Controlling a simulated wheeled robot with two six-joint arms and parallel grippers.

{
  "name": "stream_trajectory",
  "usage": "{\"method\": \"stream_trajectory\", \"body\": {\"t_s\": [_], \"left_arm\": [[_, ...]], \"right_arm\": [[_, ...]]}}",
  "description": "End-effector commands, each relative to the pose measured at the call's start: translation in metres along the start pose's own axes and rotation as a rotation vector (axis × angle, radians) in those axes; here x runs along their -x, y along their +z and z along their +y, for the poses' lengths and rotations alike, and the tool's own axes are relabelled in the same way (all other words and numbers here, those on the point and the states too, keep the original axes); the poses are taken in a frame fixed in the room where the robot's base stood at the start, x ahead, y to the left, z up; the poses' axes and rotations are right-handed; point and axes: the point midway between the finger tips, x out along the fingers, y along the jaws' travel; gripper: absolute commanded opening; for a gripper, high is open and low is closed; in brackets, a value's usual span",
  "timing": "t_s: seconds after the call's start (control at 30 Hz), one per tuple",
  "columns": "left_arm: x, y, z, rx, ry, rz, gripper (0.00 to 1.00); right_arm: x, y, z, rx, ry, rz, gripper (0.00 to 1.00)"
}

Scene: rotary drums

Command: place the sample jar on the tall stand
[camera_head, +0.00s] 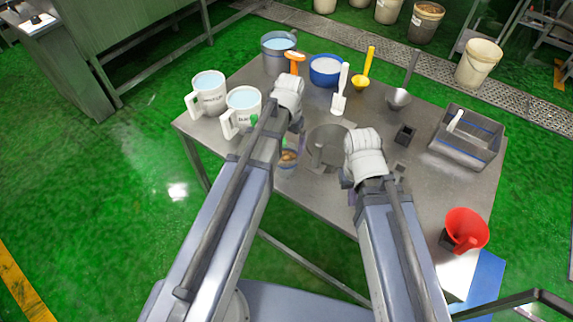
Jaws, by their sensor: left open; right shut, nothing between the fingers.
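A small clear jar (289,158) with brown contents, which looks like the sample jar, is at the table's near edge, just beside my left forearm. My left gripper (298,136) is open, partly hidden by its own wrist and arm, and appears just above and beside the jar. I cannot tell whether it touches the jar. A round grey disc (330,135) with a small grey upright piece lies between my two arms; it may be the tall stand, but its height is unclear. My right gripper (347,182) is shut and empty, mostly hidden under its wrist, right of the disc.
Two white mugs (209,92) stand at the table's left. A grey bucket (278,52), blue bowl (325,70), scoops and a ladle (398,97) line the back. A grey bin (466,137) and red funnel (465,229) are at right. A small black block (405,134) stands near my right wrist.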

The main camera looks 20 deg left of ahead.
Motion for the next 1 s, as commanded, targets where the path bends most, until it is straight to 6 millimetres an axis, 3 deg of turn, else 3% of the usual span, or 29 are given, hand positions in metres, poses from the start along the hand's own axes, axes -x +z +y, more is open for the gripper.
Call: {"method": "stream_trajectory", "body": {"t_s": [0.4, 0.7, 1.0], "left_arm": [[-0.049, 0.0, -0.001, 0.0, 0.0, 0.0, 1.0], [-0.048, 0.0, -0.001, 0.0, 0.0, 0.0, 0.99], [-0.048, 0.0, -0.001, 0.0, 0.0, 0.0, 0.65]], "right_arm": [[-0.048, -0.003, -0.005, 0.0, 0.0, 0.0, 0.0], [-0.048, -0.003, -0.004, 0.0, 0.0, 0.0, 0.0], [-0.048, -0.003, -0.004, 0.0, 0.0, 0.0, 0.0]]}}
